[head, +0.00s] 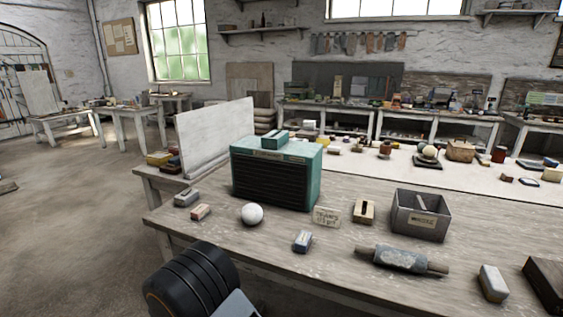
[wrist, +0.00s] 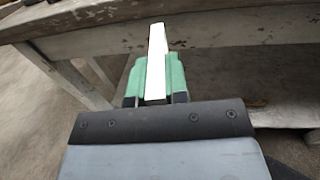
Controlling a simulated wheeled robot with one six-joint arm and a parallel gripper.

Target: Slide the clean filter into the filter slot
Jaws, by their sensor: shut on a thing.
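My gripper (wrist: 156,72) shows in the wrist view with its green fingers shut on a thin white slab, which looks like the clean filter (wrist: 157,42). The slab sticks out past the fingertips, below the table edge in that picture. In the head view the gripper and filter are out of frame. A teal box with a dark louvred front (head: 272,178) stands on the workbench there. A smaller teal block (head: 269,139) is on its top. I cannot make out the filter slot clearly.
The wooden workbench (head: 330,265) carries a white ball (head: 252,214), a grey open bin (head: 421,216), a rolling pin (head: 402,259) and several small blocks. A pale upright board (head: 215,135) stands behind the teal box. The worn table edge (wrist: 230,28) crosses the wrist view.

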